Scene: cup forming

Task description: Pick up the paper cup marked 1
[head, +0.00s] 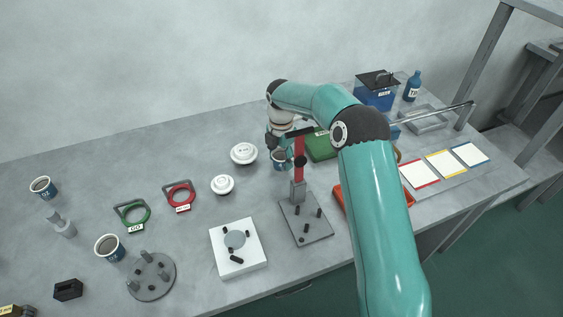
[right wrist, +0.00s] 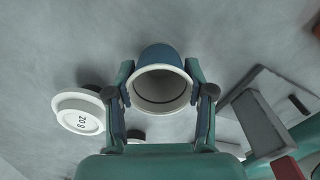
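A blue paper cup with a white rim (head: 280,161) is at my right gripper, near the middle of the table in the head view. In the right wrist view the cup (right wrist: 160,78) has its open mouth toward the camera and looks empty. The fingers of my right gripper (right wrist: 160,88) lie on either side of it, very close to the rim. I cannot tell whether they press on it. No mark 1 is readable on the cup. My right gripper (head: 282,150) is partly hidden by its own wrist in the head view. My left gripper is not seen.
A red upright post on a grey base plate (head: 314,231) stands just right of the cup. White lids (head: 244,153) lie to the left, one also in the right wrist view (right wrist: 79,112). Two filled cups (head: 109,247) stand farther left. A green tray (head: 322,147) is behind.

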